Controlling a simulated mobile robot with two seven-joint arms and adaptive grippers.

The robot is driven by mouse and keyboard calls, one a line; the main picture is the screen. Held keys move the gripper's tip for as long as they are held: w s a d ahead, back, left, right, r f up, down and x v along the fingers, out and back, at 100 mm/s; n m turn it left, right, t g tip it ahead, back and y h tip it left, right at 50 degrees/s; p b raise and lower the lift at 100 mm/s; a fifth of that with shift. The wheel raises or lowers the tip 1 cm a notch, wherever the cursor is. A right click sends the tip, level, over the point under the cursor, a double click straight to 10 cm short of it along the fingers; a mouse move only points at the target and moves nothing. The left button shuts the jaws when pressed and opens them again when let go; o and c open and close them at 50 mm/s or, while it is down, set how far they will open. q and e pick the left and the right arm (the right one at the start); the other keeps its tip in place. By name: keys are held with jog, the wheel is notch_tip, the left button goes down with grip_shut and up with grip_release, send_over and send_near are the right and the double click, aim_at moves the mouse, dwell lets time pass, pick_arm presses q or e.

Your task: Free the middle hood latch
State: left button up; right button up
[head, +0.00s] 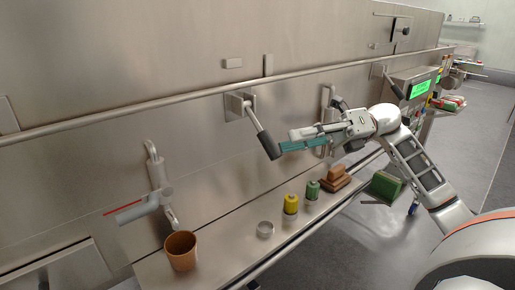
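A hood latch (241,106) with a metal plate and a black-gripped lever (267,144) is on the steel hood in the middle of the head view. Its lever slants down to the right. Another such latch (380,72) is farther right; I take the central one as the middle latch. My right gripper (284,147), with teal finger pads, reaches in from the right, its tips at the lower end of the central lever in the picture. I cannot tell whether they touch it or how wide they are apart. My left gripper is not in view.
A long rail (180,103) runs along the hood. A grey lever with a red strip (146,207) juts out at the lower left. The ledge below holds an orange-brown cup (181,251), a metal ring (265,229), yellow (291,203) and green (312,190) cylinders and brown blocks (337,180).

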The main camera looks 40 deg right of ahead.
aim_at(275, 145)
jog(key=p+x, duration=0.1)
jog(key=x, duration=0.4)
jog(key=shift+a+r, duration=0.1)
jog(key=shift+r, duration=0.1)
jog(key=shift+w+a+f, duration=0.1)
jog(key=shift+a+f, duration=0.05)
jog(key=shift+a, duration=0.5)
grip_shut()
